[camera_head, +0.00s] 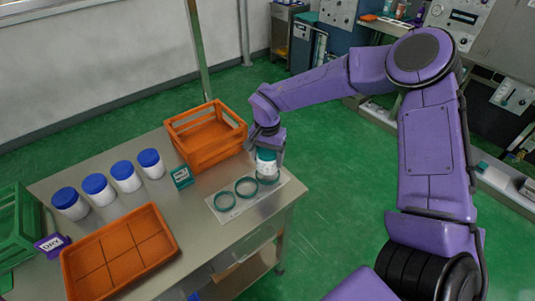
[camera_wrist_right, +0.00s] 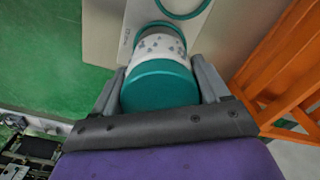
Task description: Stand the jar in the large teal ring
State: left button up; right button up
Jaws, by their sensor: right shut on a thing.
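The jar (camera_head: 266,164) has a teal lid and a white body. In the right wrist view the jar (camera_wrist_right: 163,84) shows a grey pattern on its body. My right gripper (camera_head: 267,150) is shut on it from above, with one finger on each side. The jar is upright over the large teal ring (camera_head: 268,180), the rightmost on a white board; its body hides part of that ring. A teal arc shows at the jar's base in the right wrist view, but I cannot tell whether the base touches the board. My left gripper is not in view.
Two other teal rings, a middle one (camera_head: 246,187) and a left one (camera_head: 225,201), lie empty on the board (camera_head: 222,215). An orange crate (camera_head: 207,150) stands close behind. Several blue-lidded jars, a small teal box (camera_head: 182,177) and an orange divided tray (camera_head: 150,215) are further left.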

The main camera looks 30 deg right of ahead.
jog(key=shift+f+b, duration=0.8)
jog(key=shift+f, duration=1.1)
jog(key=o, duration=1.2)
notch_tip(320, 180, up, 9)
jog(key=p, duration=1)
